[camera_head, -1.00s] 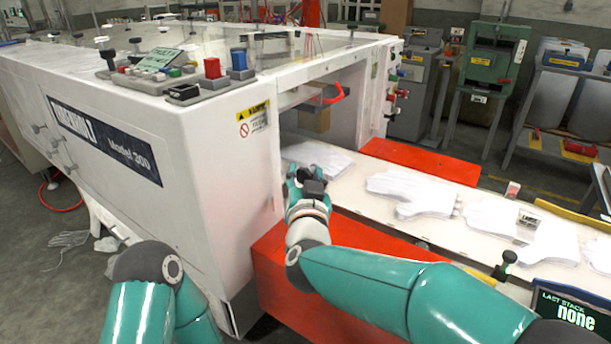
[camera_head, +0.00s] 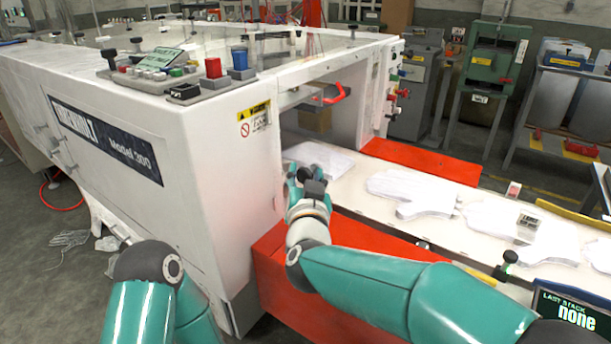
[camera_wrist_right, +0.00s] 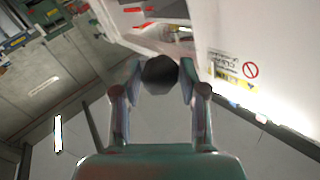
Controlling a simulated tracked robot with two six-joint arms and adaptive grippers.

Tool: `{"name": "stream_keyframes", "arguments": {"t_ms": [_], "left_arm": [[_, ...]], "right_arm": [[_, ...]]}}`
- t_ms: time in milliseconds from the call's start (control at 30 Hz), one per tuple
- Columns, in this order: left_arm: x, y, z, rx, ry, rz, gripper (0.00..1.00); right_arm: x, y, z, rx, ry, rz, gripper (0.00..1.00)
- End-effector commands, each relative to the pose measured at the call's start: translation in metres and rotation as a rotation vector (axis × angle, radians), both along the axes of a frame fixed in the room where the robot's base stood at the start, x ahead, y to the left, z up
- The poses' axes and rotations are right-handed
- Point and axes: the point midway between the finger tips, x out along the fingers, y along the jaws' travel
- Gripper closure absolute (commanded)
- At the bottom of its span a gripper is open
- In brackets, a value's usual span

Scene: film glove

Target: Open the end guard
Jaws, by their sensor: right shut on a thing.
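The white machine's open end (camera_head: 300,85) faces the glove table, with a red handle (camera_head: 325,97) in the upper part of the opening. I cannot clearly make out the end guard's panel or its edges. My right gripper (camera_head: 305,174) is in front of the opening, low beside the machine's front corner. In the right wrist view its two fingers (camera_wrist_right: 160,76) are shut on a dark, rounded knob (camera_wrist_right: 159,73). The knob's mounting is hidden. My left arm shows at the lower left of the head view, but its gripper is not in view.
A pale table (camera_head: 380,203) with several white gloves runs right from the opening. Red covers (camera_head: 425,160) flank it. A warning label (camera_head: 254,120) is on the machine's corner. A display (camera_head: 570,310) stands at the lower right.

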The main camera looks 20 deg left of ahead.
Motion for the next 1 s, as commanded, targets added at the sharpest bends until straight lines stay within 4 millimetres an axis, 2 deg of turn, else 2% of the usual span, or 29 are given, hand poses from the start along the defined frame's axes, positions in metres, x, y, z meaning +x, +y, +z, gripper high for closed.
{"name": "stream_keyframes", "arguments": {"t_ms": [33, 167, 200, 300, 667, 1000], "left_arm": [[0.0, 0.0, 0.0, 0.0, 0.0, 0.0, 0.6], [0.0, 0.0, 0.0, 0.0, 0.0, 0.0, 0.6], [0.0, 0.0, 0.0, 0.0, 0.0, 0.0, 0.6], [0.0, 0.0, 0.0, 0.0, 0.0, 0.0, 0.6], [0.0, 0.0, 0.0, 0.0, 0.0, 0.0, 0.6], [0.0, 0.0, -0.001, 0.0, 0.0, 0.0, 0.6]], "right_arm": [[-0.006, 0.012, -0.003, -0.013, 0.003, 0.032, 1.0], [-0.006, 0.012, -0.003, -0.013, 0.003, 0.032, 1.0], [-0.006, 0.012, -0.003, -0.013, 0.003, 0.032, 0.53], [-0.006, 0.012, -0.003, -0.013, 0.003, 0.032, 0.37], [-0.005, 0.005, -0.003, -0.012, 0.006, 0.027, 0.37], [-0.018, 0.016, -0.001, -0.01, 0.002, 0.026, 0.37]]}}
